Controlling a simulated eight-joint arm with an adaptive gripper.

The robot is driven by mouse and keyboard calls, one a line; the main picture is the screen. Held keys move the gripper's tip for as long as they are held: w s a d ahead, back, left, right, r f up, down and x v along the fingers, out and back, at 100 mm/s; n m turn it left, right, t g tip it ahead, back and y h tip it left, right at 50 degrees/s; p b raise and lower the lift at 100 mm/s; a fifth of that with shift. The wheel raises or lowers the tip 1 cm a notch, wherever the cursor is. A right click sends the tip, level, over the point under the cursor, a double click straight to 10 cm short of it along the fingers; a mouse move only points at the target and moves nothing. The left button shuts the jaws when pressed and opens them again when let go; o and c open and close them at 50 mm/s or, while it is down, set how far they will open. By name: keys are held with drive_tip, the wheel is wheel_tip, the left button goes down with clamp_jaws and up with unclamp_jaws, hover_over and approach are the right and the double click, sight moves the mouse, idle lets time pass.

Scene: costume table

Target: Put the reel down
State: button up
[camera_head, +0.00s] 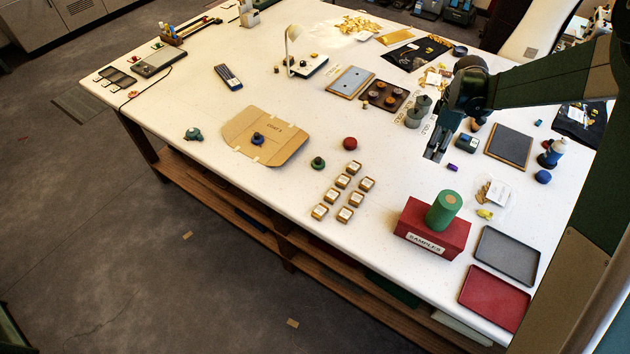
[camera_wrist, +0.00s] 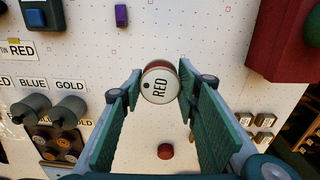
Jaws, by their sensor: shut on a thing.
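The reel (camera_wrist: 160,84) has a round white end face marked RED, with a dark hole and a thin red-brown edge. It sits between my gripper's fingertips (camera_wrist: 158,88) in the wrist view, with a finger against each side. In the head view my gripper (camera_head: 434,154) hangs over the right half of the white table, and I cannot make out the reel there. Cards reading RED, BLUE (camera_wrist: 33,82) and GOLD (camera_wrist: 71,84) lie on the table in the wrist view. Two grey reels (camera_wrist: 68,112) stand by the BLUE and GOLD cards.
A red SAMPLES box (camera_head: 432,228) with a green cylinder (camera_head: 443,209) on it stands near the front edge. A purple block (camera_head: 452,168), a red knob (camera_head: 350,143), several small labelled boxes (camera_head: 343,181) and a dark tray (camera_head: 508,147) lie around my gripper.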

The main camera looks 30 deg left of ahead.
drive_tip(key=s+a+b, duration=0.1)
drive_tip(key=s+a, duration=0.6)
drive_tip(key=a, duration=0.3)
drive_tip(key=s+a, duration=0.7)
drive_tip(key=a, duration=0.2)
drive_tip(key=n+b, duration=0.1)
hover_over(293, 195)
drive_tip(key=shift+r, duration=0.15)
drive_tip(key=shift+f, duration=3.1)
drive_tip(key=shift+f, duration=1.9)
drive_tip(key=shift+f, duration=0.2)
